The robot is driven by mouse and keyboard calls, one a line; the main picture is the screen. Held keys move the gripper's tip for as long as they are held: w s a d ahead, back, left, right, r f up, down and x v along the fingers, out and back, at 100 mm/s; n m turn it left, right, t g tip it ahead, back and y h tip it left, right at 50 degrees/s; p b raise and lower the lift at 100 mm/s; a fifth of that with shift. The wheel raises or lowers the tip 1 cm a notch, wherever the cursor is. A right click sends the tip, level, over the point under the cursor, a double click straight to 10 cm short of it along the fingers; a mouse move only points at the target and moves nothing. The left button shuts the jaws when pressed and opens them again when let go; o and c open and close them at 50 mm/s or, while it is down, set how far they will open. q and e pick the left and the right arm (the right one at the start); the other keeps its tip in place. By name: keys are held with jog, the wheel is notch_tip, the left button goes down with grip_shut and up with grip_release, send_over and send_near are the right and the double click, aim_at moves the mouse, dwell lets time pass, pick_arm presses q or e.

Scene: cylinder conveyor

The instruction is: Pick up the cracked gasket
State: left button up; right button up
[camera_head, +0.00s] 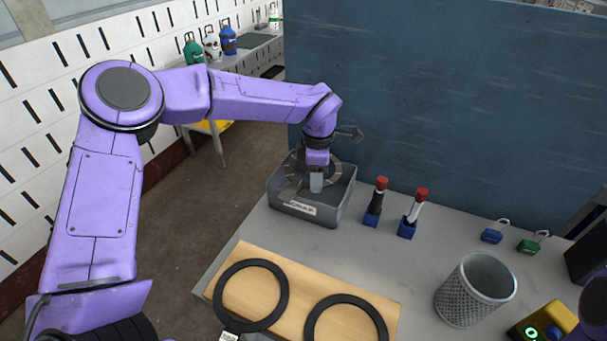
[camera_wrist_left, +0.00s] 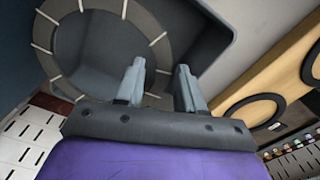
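A grey ring with several pale radial lines, which looks like the cracked gasket (camera_head: 297,170), is in a grey open bin (camera_head: 318,212) with a white label at the table's far left corner. In the left wrist view the gasket (camera_wrist_left: 152,30) fills the upper left, inside the bin (camera_wrist_left: 222,28). My left gripper (camera_head: 316,184) reaches down into the bin, over the ring's near side. Its two fingers (camera_wrist_left: 160,80) are apart, with the ring's edge close to and partly behind the left finger. Contact cannot be told. My right gripper is out of view.
Two black rings (camera_head: 228,318) lie on a wooden board (camera_head: 292,290) in front of the bin. Red-capped bottles in blue holders (camera_head: 373,205), padlocks (camera_head: 492,235) and a wire mesh cup (camera_head: 466,305) stand to the right. A blue partition (camera_head: 440,100) rises behind.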

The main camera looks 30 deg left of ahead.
pick_arm(q)
jog(key=shift+f, duration=0.25)
dwell(0.6)
jog(key=shift+c, duration=0.3)
grip_shut()
